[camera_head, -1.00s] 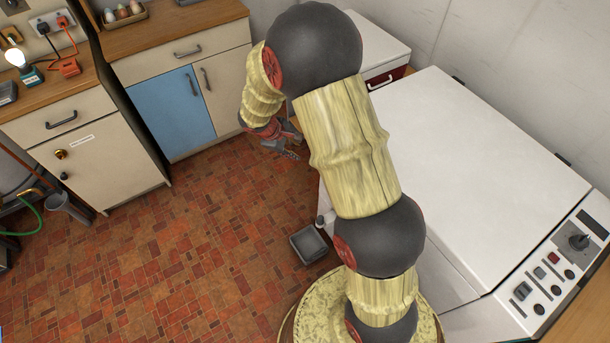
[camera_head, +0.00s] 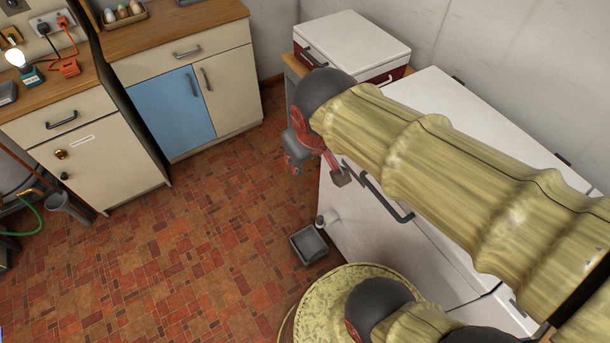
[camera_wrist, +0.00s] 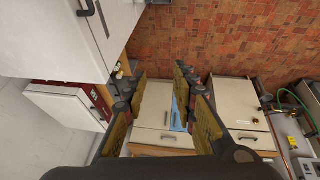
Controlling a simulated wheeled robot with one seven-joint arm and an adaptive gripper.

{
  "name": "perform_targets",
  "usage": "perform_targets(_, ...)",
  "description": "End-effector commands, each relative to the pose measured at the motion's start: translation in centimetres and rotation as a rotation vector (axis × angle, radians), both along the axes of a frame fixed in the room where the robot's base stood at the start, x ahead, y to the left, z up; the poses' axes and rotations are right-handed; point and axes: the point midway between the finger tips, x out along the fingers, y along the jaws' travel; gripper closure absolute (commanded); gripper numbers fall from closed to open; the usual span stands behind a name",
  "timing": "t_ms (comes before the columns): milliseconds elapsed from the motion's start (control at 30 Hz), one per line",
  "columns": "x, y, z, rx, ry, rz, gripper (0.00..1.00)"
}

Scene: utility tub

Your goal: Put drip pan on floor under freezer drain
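The drip pan (camera_head: 309,243) is a small grey rectangular tray. It sits on the tiled floor against the front of the white chest freezer (camera_head: 362,235), just below the short drain stub (camera_head: 320,221) in the head view. My gripper (camera_head: 318,172) is up near the freezer's front and its dark handle (camera_head: 386,198), above and apart from the pan. In the wrist view my gripper (camera_wrist: 158,82) has its fingers spread with nothing between them. The pan does not show in the wrist view. My arm covers much of the freezer lid.
A white-lidded box (camera_head: 352,42) with a red side stands behind the freezer. Cabinets with a blue door (camera_head: 172,112) line the back. A grey bucket (camera_head: 68,207) and green hose (camera_head: 28,232) are at left. The middle floor is clear.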

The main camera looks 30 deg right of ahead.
Motion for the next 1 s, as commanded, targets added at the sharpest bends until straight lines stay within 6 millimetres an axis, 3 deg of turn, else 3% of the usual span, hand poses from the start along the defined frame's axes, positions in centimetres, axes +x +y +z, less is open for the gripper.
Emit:
perform_targets(100, -2.7, 1.4, 1.0, 0.065, -0.049, -0.021, 0.72)
perform_targets(300, -5.1, 2.8, 1.5, 0.134, -0.088, -0.036, 0.72)
perform_targets(667, -5.5, 3.1, 1.6, 0.146, -0.093, -0.038, 0.72)
perform_targets(1000, -5.5, 3.0, 4.3, 0.145, -0.093, -0.038, 0.72)
